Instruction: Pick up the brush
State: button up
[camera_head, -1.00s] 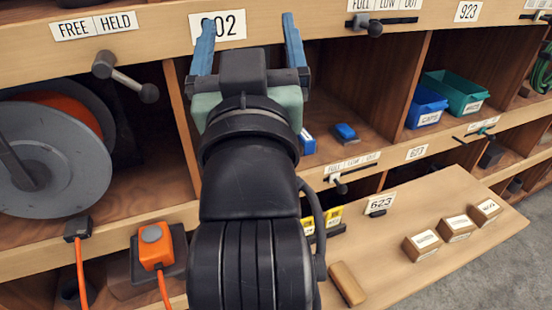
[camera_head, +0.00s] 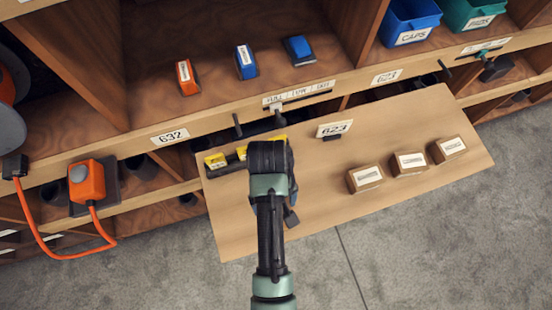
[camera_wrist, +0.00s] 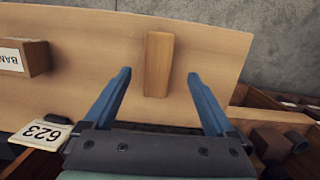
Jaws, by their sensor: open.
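A plain wooden block (camera_wrist: 158,58), likely the brush seen from above, lies on the light wooden shelf board (camera_wrist: 80,70) in the wrist view. No bristles show. My gripper (camera_wrist: 158,76) is open, with its two blue fingers apart on either side of the block's near end in the picture. The fingers do not touch it, and I cannot tell how far above the board they are. In the head view the block is hidden behind my arm, and the fingers are mostly hidden too.
Several labelled cardboard boxes (camera_head: 408,162) stand on the board's right side. A 623 sign (camera_head: 334,129) and yellow-marked items (camera_head: 216,160) are near its back. An orange corded box (camera_head: 88,182) is at left. The lower board is clear.

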jog(key=shift+d+f+p, duration=0.15)
jog(key=shift+f+p, duration=0.25)
jog(key=shift+f, duration=3.1)
grip_shut()
